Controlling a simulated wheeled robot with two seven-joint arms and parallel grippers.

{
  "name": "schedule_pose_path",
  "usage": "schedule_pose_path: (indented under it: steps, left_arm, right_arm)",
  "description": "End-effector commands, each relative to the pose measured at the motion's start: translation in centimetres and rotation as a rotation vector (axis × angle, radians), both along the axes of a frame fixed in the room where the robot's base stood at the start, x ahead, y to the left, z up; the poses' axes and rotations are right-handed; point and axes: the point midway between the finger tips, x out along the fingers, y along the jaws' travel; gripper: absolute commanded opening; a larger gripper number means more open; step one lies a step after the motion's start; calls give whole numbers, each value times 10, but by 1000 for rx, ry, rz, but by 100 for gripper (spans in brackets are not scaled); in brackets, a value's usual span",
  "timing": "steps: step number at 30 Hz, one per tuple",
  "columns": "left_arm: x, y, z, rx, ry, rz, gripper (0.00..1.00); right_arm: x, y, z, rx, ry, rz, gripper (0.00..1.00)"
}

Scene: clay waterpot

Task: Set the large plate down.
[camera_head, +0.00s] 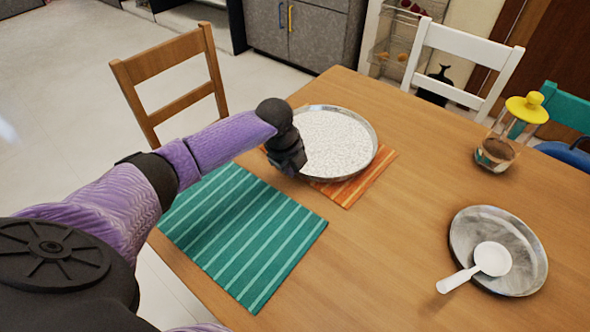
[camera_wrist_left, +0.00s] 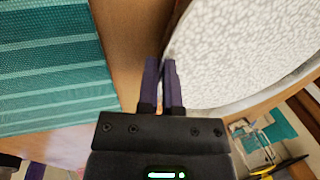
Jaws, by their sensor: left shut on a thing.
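The large plate (camera_head: 337,142) is round, with a white speckled inside and a metallic rim. In the head view it is over the orange striped mat (camera_head: 352,187) at the far side of the table; I cannot tell whether it touches the mat. My left gripper (camera_head: 288,160) is at the plate's left edge, shut on its rim. The left wrist view shows the two dark fingers (camera_wrist_left: 160,85) close together at the rim, with the plate (camera_wrist_left: 235,50) to their right. My right gripper is not in view.
A teal striped mat (camera_head: 245,232) lies in front of the plate. A smaller metal plate (camera_head: 523,245) with a white scoop (camera_head: 490,259) is at the right. A yellow-lidded jar (camera_head: 497,148) stands at the back right. The table's middle (camera_head: 385,245) is clear.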

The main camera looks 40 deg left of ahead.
Motion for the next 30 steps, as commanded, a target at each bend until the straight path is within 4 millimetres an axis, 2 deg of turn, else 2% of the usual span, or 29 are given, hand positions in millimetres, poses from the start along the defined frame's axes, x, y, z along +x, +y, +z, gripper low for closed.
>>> schedule_pose_path:
  steps: [1,10,11,12,15,23,26,30]
  left_arm:
    - [0,0,-9,-1,0,0,0]
    - [0,0,-8,0,-1,0,0]
    - [0,0,-8,0,0,0,13]
    - [0,0,-8,0,0,0,21]
    - [0,0,-7,0,0,0,42]
    - [0,0,-7,0,0,0,42]
    - [-2,0,7,1,-4,-1,42]
    - [-10,2,49,2,-6,-1,42]
  right_arm:
    - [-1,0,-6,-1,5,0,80]
    - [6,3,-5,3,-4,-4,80]
    - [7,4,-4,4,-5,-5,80]
    - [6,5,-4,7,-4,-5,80]
    - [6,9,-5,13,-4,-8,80]
    - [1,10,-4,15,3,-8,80]
    - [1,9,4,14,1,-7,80]
    - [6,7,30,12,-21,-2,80]
